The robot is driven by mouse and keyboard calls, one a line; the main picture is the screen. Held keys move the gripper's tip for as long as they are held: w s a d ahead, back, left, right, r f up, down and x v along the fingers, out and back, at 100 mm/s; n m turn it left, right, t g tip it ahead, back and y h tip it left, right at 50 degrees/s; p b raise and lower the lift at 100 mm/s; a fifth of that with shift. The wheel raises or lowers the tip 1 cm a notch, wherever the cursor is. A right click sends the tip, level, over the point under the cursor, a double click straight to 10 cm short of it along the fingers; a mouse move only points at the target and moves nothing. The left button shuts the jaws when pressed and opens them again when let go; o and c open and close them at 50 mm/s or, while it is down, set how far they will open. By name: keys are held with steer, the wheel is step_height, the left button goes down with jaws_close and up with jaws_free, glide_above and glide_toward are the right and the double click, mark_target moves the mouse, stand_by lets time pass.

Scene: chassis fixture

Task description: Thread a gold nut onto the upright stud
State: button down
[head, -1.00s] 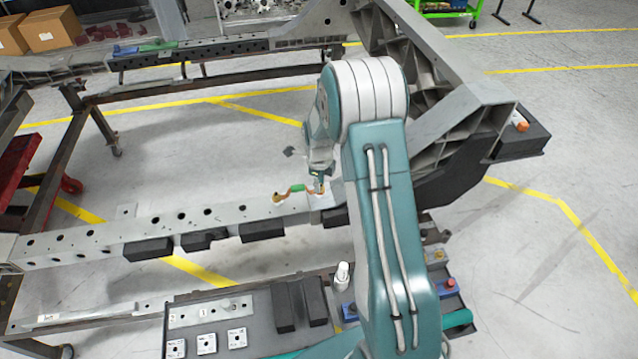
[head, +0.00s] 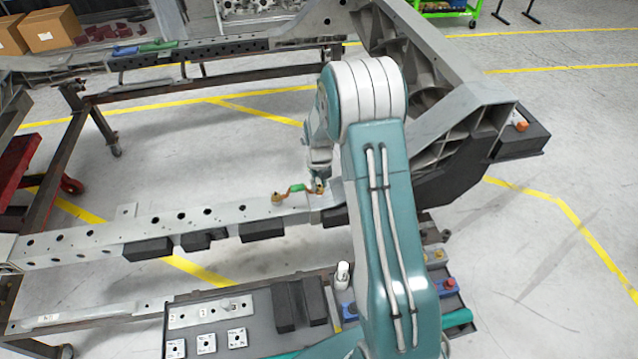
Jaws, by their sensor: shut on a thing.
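My gripper (head: 319,184) is at the far end of my arm, pointing down at the top of the grey chassis rail. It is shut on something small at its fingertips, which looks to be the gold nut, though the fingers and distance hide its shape. It is right over the right gold end of a strap with a green middle (head: 297,188). The strap's left gold end (head: 277,198) lies on the rail to the left. The upright stud cannot be made out under the gripper. I cannot tell how far the nut sits on it.
The long chassis rail (head: 160,228) with holes runs across the middle. A large cast frame part (head: 455,85) rises at right. A tray (head: 255,335) with plates, black blocks and a white bottle (head: 342,275) is in front. The floor beyond the rail is open.

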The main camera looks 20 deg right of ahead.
steer(key=shift+s+f+m, duration=0.2)
steer(key=shift+f+m, duration=0.1)
steer(key=shift+c, duration=2.3)
jaws_free()
steer(key=shift+w+r, duration=0.2)
steer(key=shift+r, duration=0.05)
steer(key=shift+r, duration=1.2)
